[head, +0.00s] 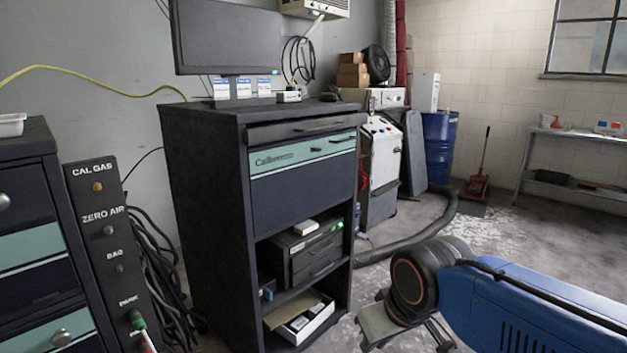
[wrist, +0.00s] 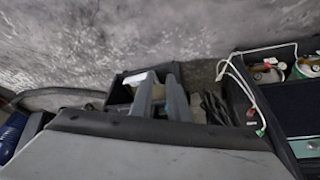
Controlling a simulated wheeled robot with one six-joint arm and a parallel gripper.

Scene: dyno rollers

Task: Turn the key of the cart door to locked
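The dark cart (head: 208,200) stands left of centre in the head view, with a teal strip across its front. Below the strip is a closed dark blue door panel (head: 300,198). A small dark piece (head: 316,149) sits on the strip; I cannot tell whether it is the key or how it is turned. A dark handle (head: 342,139) is to its right. My gripper is low at the right in the head view, apart from the cart, largely hidden by its own wrist. In the wrist view my gripper (wrist: 160,88) shows two grey fingers apart, with nothing visibly held.
A monitor (head: 226,38) stands on the cart. Its lower shelves hold a dark device (head: 305,252) and an open box (head: 303,318). A gas panel (head: 104,240) with cables is at the left. A thick hose (head: 420,236) lies on the floor to the right.

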